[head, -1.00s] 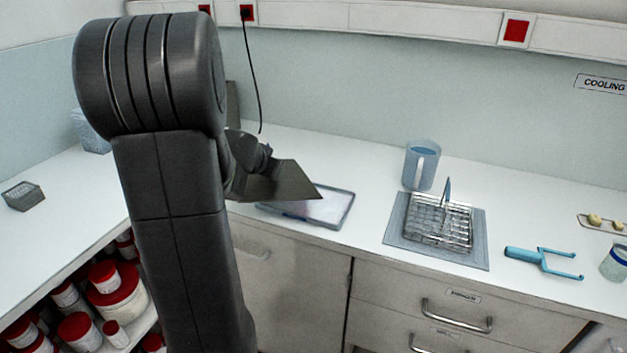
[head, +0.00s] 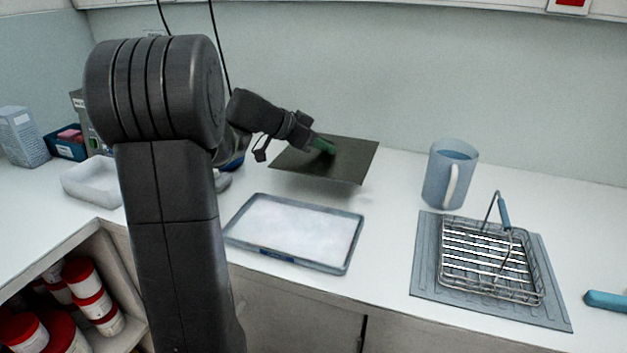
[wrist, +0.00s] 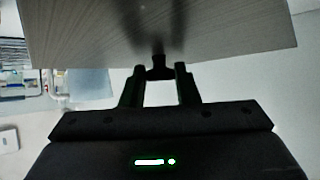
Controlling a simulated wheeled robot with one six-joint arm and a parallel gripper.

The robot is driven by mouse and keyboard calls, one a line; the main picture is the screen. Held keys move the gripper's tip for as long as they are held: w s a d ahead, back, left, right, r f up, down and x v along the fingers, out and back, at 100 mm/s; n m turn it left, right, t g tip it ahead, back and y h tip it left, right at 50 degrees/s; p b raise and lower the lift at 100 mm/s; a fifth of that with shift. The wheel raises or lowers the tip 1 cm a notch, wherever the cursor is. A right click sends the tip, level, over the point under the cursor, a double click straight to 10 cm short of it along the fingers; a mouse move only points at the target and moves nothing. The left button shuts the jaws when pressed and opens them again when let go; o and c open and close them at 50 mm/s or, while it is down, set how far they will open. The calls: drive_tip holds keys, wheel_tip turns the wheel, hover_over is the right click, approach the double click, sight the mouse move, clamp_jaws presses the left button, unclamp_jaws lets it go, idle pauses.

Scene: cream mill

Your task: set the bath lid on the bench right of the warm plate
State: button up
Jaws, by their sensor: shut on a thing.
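The bath lid (head: 345,165) is a flat, dark grey-brown square plate.
A jug (head: 450,175) stands to the right of the lid. A wire basket (head: 490,262) sits on a grey mat (head: 428,270) at front right. A white tub (head: 92,182) is at the left. Bench (head: 390,215) is bare between pale-topped plate and mat.

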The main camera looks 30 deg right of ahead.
sight(321, 180)
wheel_tip(321, 180, down, 7)
idle(0.4)
drive_tip(key=shift+f+b, duration=0.15)
drive_tip(key=shift+b, duration=0.45)
drive_tip(key=o, duration=0.9)
drive_tip(key=shift+r+p, duration=0.25)
drive_tip(key=shift+p, duration=0.15)
drive_tip(key=shift+a+r, duration=0.15)
drive_tip(key=shift+a, duration=0.1)
drive_tip(key=v, duration=1.1)
drive_tip(key=shift+a+r, duration=0.15)
drive_tip(key=shift+a, duration=0.05)
